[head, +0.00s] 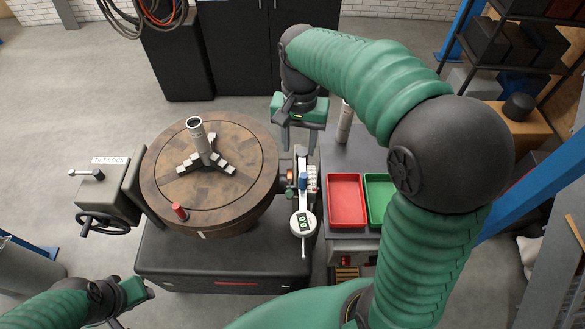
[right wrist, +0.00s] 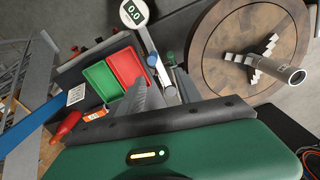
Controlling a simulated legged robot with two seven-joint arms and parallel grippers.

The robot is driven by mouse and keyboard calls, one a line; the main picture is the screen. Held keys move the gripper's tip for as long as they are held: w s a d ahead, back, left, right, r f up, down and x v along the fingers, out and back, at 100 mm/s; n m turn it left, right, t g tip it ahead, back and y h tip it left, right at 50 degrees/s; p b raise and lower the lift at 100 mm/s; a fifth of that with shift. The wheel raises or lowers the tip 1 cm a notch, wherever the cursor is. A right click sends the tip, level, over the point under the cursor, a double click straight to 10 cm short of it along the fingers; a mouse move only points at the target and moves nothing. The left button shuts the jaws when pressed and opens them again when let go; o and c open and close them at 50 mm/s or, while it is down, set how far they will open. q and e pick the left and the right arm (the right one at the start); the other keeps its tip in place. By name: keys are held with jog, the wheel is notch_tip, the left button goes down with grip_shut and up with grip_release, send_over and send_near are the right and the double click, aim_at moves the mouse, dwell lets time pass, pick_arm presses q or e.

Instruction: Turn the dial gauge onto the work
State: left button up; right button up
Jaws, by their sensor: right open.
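The dial gauge (head: 303,223), a round white face reading 0.0, sits on a pale arm at the right side of the round table, its thin stem pointing away from the work. Its face also shows at the top of the right wrist view (right wrist: 133,13). The work appears to be a grey hollow cylinder (head: 198,139), upright in a three-jaw chuck (head: 218,165). My right gripper (head: 300,143) is open and empty, pointing down just beyond the far end of the gauge arm. My left gripper (head: 135,290) is at the lower left, far from the gauge; its jaws are unclear.
A handwheel (head: 103,224) and lever box stand left. Red (head: 346,213) and green (head: 380,190) trays lie right of the gauge, with another grey cylinder (head: 345,120) behind them.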

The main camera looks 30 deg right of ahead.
aim_at(302, 181)
jog(key=f+p, duration=0.1)
jog(key=f, duration=0.4)
jog(key=d+f, duration=0.1)
jog(key=f, duration=0.4)
jog(key=s+f+p, duration=0.1)
jog(key=f, duration=0.4)
jog(key=shift+d+f+p, duration=0.1)
jog(key=shift+d+p, duration=0.2)
jog(key=shift+d, duration=0.1)
jog(key=shift+s+a+f, duration=0.15)
jog(key=shift+a+f, duration=0.05)
jog(key=shift+s+a+r, duration=0.2)
jog(key=shift+s+a, duration=0.25)
jog(key=shift+a, duration=0.4)
jog(key=shift+c, duration=1)
jog(key=shift+w, duration=0.2)
jog(key=shift+c, duration=1.1)
jog(key=shift+d+f, duration=0.15)
jog(key=shift+d, duration=0.35)
grip_shut()
jog(key=shift+d, duration=0.1)
pick_arm(q)
jog(key=s+r, duration=0.2)
jog(key=r, duration=0.1)
jog(key=shift+r, duration=0.2)
jog(key=shift+a, duration=0.15)
pick_arm(e)
jog(key=shift+w+a, duration=0.15)
jog(key=shift+a, duration=0.05)
jog(key=shift+d, duration=0.1)
